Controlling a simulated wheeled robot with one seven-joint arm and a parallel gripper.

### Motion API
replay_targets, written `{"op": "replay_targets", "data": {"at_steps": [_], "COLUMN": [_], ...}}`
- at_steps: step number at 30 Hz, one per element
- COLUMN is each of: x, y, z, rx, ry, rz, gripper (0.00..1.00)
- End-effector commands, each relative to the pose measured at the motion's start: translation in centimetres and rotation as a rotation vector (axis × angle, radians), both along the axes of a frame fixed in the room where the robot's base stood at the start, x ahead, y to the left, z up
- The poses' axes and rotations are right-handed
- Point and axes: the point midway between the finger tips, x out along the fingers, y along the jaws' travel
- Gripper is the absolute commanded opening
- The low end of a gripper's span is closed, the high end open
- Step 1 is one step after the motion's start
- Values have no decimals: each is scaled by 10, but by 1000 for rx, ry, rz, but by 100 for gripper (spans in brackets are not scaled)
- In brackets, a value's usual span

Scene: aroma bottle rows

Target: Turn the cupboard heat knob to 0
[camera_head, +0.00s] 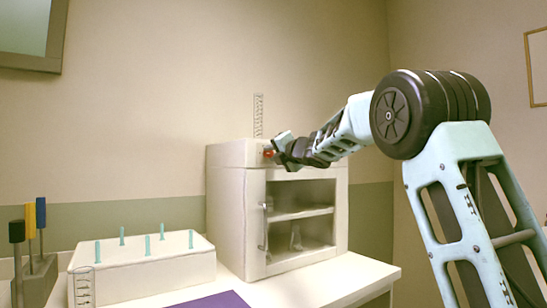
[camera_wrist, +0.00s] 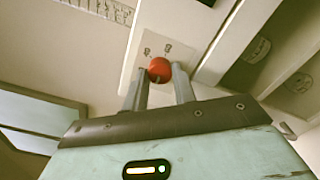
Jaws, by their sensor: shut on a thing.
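The knob also shows as a red spot in the head view (camera_head: 269,153). My gripper (camera_wrist: 168,72) is shut on the knob, with one finger on each side of it. In the head view my gripper (camera_head: 280,150) reaches the cupboard's top front from the right. The markings are too small to read.
A white block with several teal pegs (camera_head: 140,268) stands left of the cupboard. A rack (camera_head: 42,270) with dark, yellow and blue-handled tools is at the far left. A purple mat (camera_head: 215,300) lies in front. The counter (camera_head: 345,280) is clear at right front.

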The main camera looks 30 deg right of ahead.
Motion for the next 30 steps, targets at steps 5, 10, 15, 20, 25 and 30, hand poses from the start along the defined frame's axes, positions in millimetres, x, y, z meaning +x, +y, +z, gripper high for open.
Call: {"op": "replay_targets", "data": {"at_steps": [5, 10, 15, 20, 25, 30], "x": [0, 0, 0, 0, -2, -22], "y": [1, 1, 1, 1, 0, -1], "z": [-2, -2, -2, -1, -1, -1], "rx": [-9, -9, -9, -8, -7, -7], "ry": [2, 3, 2, 2, 1, 0], "rz": [2, 1, 2, 1, 0, 0], "gripper": [4, 4, 49, 49, 49, 49]}}
